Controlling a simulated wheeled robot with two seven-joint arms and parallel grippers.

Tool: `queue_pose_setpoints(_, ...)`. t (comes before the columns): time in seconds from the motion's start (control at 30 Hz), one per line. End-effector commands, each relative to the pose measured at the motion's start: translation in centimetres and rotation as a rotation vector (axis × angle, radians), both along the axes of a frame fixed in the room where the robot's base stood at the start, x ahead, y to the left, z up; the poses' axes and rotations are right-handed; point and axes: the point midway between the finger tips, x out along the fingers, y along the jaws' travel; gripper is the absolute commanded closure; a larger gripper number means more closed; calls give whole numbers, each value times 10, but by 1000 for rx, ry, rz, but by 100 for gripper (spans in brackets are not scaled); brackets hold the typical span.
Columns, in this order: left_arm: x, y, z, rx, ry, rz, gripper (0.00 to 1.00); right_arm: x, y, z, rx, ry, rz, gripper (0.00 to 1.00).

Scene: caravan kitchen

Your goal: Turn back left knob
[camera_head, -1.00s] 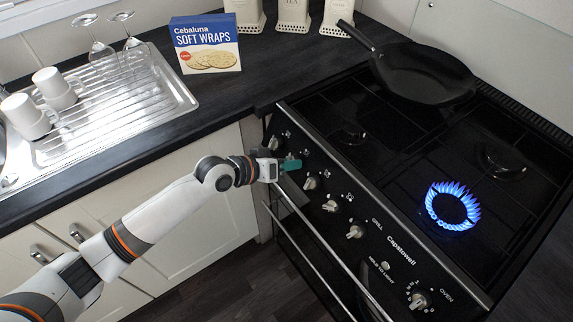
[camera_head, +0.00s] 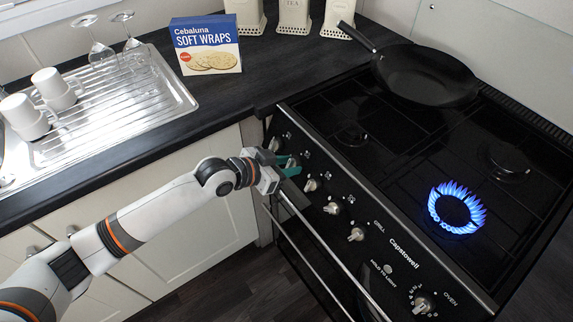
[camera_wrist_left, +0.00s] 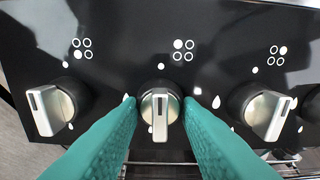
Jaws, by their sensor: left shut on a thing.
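The back left knob (camera_wrist_left: 161,106) is silver and sits at the middle of the left wrist view. The burner symbol above it has its upper left dot filled. Its grip bar stands nearly upright in this view. My left gripper (camera_wrist_left: 160,118) has its two teal fingers on either side of this knob, closed on it. In the head view my left gripper (camera_head: 287,169) is at the second knob from the far end of the stove's front panel and partly hides it. My right gripper is out of view.
Neighbouring knobs (camera_wrist_left: 58,106) and (camera_wrist_left: 266,114) are close on both sides. A front right burner (camera_head: 457,208) burns with a blue flame. A black pan (camera_head: 425,75) stands on the back left of the hob. A rail runs below the panel.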

Motion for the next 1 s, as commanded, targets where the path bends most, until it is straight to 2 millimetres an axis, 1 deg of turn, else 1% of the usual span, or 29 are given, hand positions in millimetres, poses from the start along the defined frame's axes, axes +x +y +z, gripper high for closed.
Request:
queue_pose_setpoints(0.4, -1, 0, -1, 5, -2, -2, 91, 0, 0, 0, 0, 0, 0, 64)
queue_pose_setpoints(0.43, -1, 0, -1, 5, -2, -2, 64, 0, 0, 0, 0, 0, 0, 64)
queue_pose_setpoints(0.5, 0, 0, -1, 5, -2, -2, 52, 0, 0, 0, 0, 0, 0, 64)
queue_pose_setpoints(0.53, 0, 0, -1, 4, -1, -2, 48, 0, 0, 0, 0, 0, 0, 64)
queue_pose_setpoints(0.83, -1, 1, 0, 3, -3, -2, 48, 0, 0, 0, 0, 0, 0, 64)
queue_pose_setpoints(0.93, -5, 7, 4, 4, -3, -2, 48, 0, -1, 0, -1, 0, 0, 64)
queue_pose_setpoints(1.0, -10, 15, 9, 4, -4, -1, 48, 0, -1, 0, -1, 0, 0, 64)
